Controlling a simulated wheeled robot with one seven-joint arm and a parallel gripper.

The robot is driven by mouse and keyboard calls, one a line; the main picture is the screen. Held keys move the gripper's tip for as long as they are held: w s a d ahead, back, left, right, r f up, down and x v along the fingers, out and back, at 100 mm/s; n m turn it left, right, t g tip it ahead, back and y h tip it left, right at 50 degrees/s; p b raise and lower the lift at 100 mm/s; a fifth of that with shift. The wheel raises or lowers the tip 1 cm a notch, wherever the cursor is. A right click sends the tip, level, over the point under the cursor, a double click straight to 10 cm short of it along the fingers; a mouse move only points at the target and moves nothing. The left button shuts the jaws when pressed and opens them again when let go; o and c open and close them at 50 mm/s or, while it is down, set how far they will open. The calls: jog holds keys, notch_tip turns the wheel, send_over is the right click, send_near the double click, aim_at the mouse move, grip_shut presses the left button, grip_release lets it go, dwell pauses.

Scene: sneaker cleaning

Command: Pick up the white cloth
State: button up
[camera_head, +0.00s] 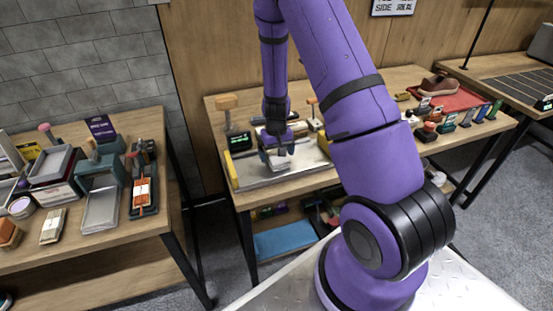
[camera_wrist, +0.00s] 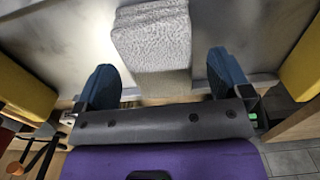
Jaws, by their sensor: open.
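The white cloth (camera_wrist: 152,38) is a thick, textured, folded block on a pale metal tray (camera_wrist: 75,30). In the wrist view it lies between the two blue fingertips of my gripper (camera_wrist: 164,78). The fingers are spread, with a gap on each side of the cloth. In the head view my gripper (camera_head: 277,150) hangs low over the tray on the middle table, and the cloth (camera_head: 280,162) shows small and pale beneath it, partly hidden. I cannot tell the exact height of the fingers above the tray.
Yellow blocks (camera_wrist: 22,92) flank the tray. A dark display box (camera_head: 239,141) stands left of my gripper. A red tray (camera_head: 452,98) with a brown shoe (camera_head: 440,85) and several small bottles sit to the right. A left table (camera_head: 95,245) holds trays and tools.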

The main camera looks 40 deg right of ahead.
jog(key=shift+f, duration=0.85)
jog(key=c, duration=1.1)
jog(key=shift+r, duration=0.2)
